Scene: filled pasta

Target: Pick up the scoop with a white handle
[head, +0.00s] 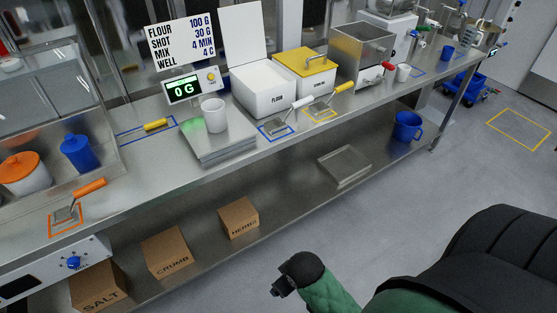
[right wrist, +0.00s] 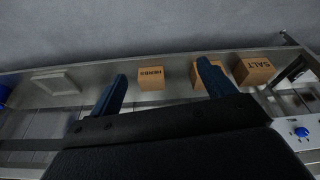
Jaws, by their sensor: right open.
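The scoop with a white handle (head: 302,103) lies on the steel counter, in a blue outlined patch in front of the white flour bin. Its metal pan rests inside the outline, and its handle points back to the right. My right gripper (right wrist: 162,72) is open in the right wrist view, with two dark blue fingers spread and nothing seen between them. The scoop is not seen in the right wrist view. A green and black part of my arm shows at the bottom of the head view, in front of the counter and apart from the scoop. My left gripper is not in view.
A yellow-handled scoop (head: 344,87) lies just right, by the yellow-lidded bin (head: 304,68). The scale with a white cup (head: 214,115) stands left. An orange-handled scoop (head: 90,187) is far left. The lower shelf holds boxes, including herbs (head: 239,218), a tray (head: 344,166) and a blue mug (head: 408,126).

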